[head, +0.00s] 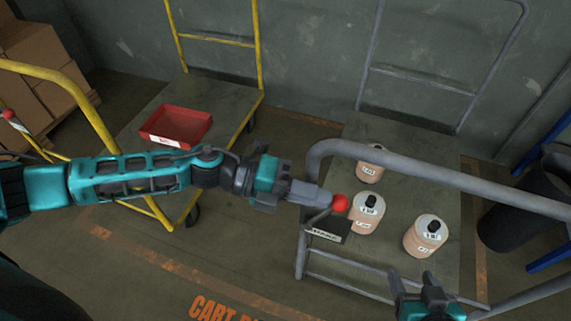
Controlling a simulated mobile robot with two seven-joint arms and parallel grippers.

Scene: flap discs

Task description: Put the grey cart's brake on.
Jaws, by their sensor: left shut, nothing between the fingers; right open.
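The grey cart (398,147) stands on the right, with a grey tube rail at its near end and another against the wall. Its brake lever ends in a red ball knob (340,203), beside the near rail's left post. My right gripper (427,281) is open and empty at the bottom, in front of the near rail.
Several pale bottles with black caps, one of them here (368,213), stand on the grey deck. A yellow cart (140,129) with a red bin (177,125) stands left, with its own red knob (9,114). A dark bin (533,208) stands right; cardboard boxes (45,75) are far left.

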